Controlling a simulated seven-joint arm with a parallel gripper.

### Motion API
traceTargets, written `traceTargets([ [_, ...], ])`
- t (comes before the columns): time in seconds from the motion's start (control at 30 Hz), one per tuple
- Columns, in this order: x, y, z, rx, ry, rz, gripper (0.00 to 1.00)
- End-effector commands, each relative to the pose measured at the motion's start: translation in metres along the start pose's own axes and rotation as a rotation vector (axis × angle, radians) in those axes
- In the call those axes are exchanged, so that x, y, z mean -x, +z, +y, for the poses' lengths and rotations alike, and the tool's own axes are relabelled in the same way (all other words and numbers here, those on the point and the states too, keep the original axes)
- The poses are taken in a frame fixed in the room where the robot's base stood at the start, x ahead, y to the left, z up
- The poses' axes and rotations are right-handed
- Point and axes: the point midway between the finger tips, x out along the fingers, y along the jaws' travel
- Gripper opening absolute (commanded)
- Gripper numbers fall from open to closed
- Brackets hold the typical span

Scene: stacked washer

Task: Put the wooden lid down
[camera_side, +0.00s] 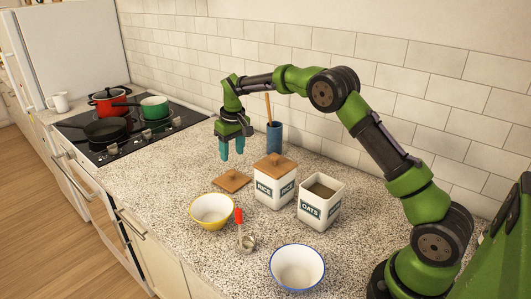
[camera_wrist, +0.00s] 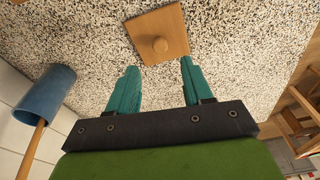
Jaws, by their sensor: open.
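A square wooden lid (camera_side: 232,183) with a round knob lies flat on the counter, behind the yellow bowl and left of the RICE canister. In the wrist view the lid (camera_wrist: 172,22) lies just beyond the fingertips. My gripper (camera_side: 231,155) is open and empty, above the counter and behind the lid, apart from it. Its teal fingers also show spread in the wrist view (camera_wrist: 158,68). The OATS canister (camera_side: 318,212) stands uncovered, with its contents showing. The RICE canister (camera_side: 275,192) has its own wooden lid (camera_side: 276,166) on top.
A blue utensil holder (camera_side: 274,138) with a wooden handle in it stands near the wall. A yellow bowl (camera_side: 211,211), a red-handled scoop (camera_side: 239,216) and a blue-rimmed bowl (camera_side: 297,267) are in front. Pots stand on the stove (camera_side: 130,127) at left. Counter between stove and lid is clear.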

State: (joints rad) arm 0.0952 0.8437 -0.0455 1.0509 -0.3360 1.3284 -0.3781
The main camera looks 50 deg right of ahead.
Motion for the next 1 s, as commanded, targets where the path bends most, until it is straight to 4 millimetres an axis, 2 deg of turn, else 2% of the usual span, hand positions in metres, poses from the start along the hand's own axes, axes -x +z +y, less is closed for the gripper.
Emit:
traceTargets([
  [0.1,0.020,-0.001,0.000,0.001,0.001,0.003,0.50],
  [0.33,0.046,0.004,-0.002,-0.003,-0.006,0.013,0.50],
  [0.47,0.085,0.022,-0.011,-0.022,-0.031,0.058,0.50],
  [0.57,0.124,0.051,-0.020,-0.046,-0.063,0.111,0.50],
  [0.7,0.171,0.103,-0.033,-0.082,-0.114,0.188,0.50],
  [0.87,0.203,0.172,-0.044,-0.125,-0.172,0.274,0.50],
  [1.0,0.211,0.235,-0.051,-0.163,-0.225,0.344,0.50],
])
